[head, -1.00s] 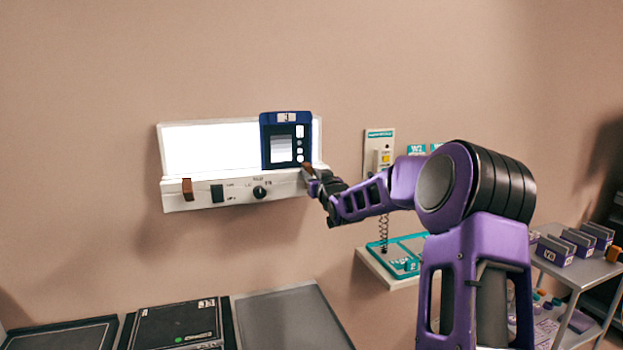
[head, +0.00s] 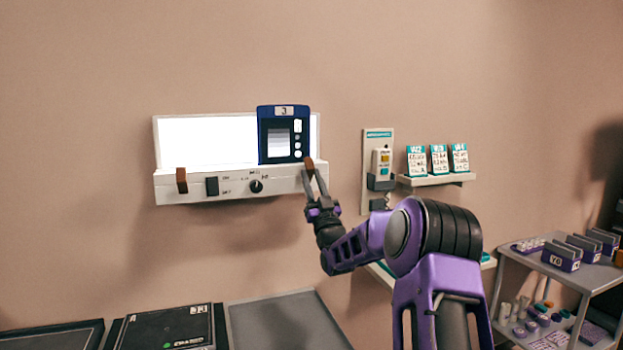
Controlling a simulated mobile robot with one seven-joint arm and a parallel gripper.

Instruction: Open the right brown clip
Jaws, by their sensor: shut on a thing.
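The right brown clip (head: 309,163) is at the right end of the front ledge of the white wall-mounted light box (head: 225,188). My gripper (head: 314,182) reaches up from below right and is shut on this clip; the fingers hide part of it. The left brown clip (head: 181,180) sits upright at the left end of the same ledge. A dark blue panel marked 3 (head: 284,118) stands on the ledge against the lit screen, just left of the right clip.
A black rocker switch (head: 212,186) and a black knob (head: 256,186) are on the ledge front. A wall-mounted handset (head: 381,160) and a card shelf (head: 437,181) are to the right. Flat dark trays (head: 270,320) lie below. A grey trolley (head: 590,277) stands far right.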

